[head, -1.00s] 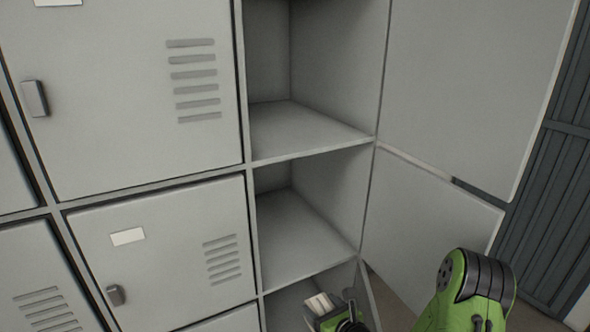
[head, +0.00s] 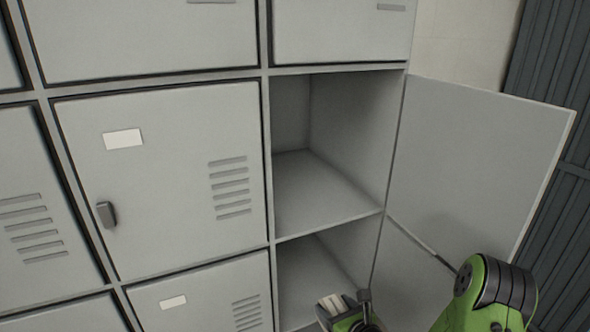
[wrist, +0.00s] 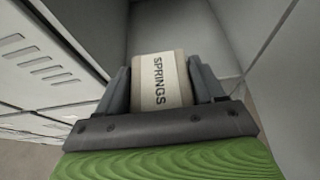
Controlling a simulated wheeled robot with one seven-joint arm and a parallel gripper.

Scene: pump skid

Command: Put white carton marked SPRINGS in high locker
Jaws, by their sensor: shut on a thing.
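The white carton marked SPRINGS (wrist: 162,82) is between the two grey fingers of my gripper (wrist: 163,88) in the wrist view, its label facing the camera. My gripper is shut on it. In the head view the carton (head: 331,305) shows small at the bottom, in front of the lower open locker (head: 305,280). The high locker (head: 325,190) above it is open and looks empty. The carton is below the high locker's floor in the picture. The gripper's fingers are hard to make out in the head view.
The high locker's open door (head: 480,165) stands out to the right, with a lower open door (head: 405,265) under it. Closed lockers with a handle (head: 106,214) and vents fill the left. A dark ribbed panel (head: 565,140) stands at far right.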

